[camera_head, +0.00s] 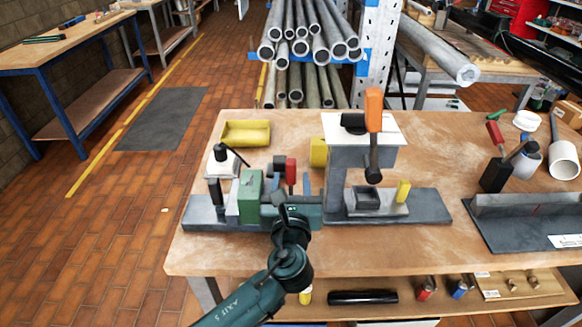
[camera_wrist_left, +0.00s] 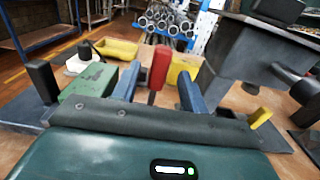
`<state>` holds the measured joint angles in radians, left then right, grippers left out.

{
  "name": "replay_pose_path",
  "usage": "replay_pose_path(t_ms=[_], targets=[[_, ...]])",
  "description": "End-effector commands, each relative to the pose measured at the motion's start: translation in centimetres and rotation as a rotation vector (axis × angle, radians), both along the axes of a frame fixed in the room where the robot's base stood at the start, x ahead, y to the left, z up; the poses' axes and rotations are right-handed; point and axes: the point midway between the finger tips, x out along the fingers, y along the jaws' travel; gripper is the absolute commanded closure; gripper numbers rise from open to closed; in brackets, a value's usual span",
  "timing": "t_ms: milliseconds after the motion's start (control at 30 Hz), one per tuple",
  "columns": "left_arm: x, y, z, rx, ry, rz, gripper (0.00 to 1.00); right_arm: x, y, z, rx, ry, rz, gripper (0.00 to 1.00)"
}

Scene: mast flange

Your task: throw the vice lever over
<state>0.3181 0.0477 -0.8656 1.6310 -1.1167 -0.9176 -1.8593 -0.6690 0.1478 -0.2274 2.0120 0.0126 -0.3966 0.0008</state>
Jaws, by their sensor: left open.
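The vice lever, with a red grip (camera_head: 291,169), stands roughly upright just right of the green vice block (camera_head: 250,195). In the left wrist view the red grip (camera_wrist_left: 159,66) and its thin dark stem show between my two blue fingers. My left gripper (camera_head: 292,180) is open, with a finger on either side of the lever. I see gaps on both sides in the wrist view; I cannot tell how deep the lever sits between the fingers. The lever's foot is hidden behind my gripper body. My right gripper is not in view.
A press with an orange-handled lever (camera_head: 373,108) stands close on the right, with a small yellow block (camera_head: 403,190) on its base. A black-knobbed part (camera_head: 220,152) stands at the left. A yellow tray (camera_head: 245,133) lies behind. The bench front is mostly clear.

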Motion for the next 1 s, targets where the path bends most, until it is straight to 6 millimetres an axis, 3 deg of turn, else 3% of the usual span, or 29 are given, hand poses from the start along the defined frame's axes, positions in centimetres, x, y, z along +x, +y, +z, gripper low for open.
replay_pose_path(t_ms=[100,300,667,1000], targets=[[2.2,0.0,0.1,0.000,-0.001,0.001,0.56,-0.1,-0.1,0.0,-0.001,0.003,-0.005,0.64],[4.1,0.0,0.0,-0.002,0.000,-0.001,0.56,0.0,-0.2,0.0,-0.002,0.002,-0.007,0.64],[4.5,0.0,0.0,-0.002,0.001,0.000,0.57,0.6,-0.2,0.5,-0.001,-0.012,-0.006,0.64],[4.4,0.0,-0.1,-0.002,0.001,-0.001,0.85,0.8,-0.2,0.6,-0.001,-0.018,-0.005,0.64]])
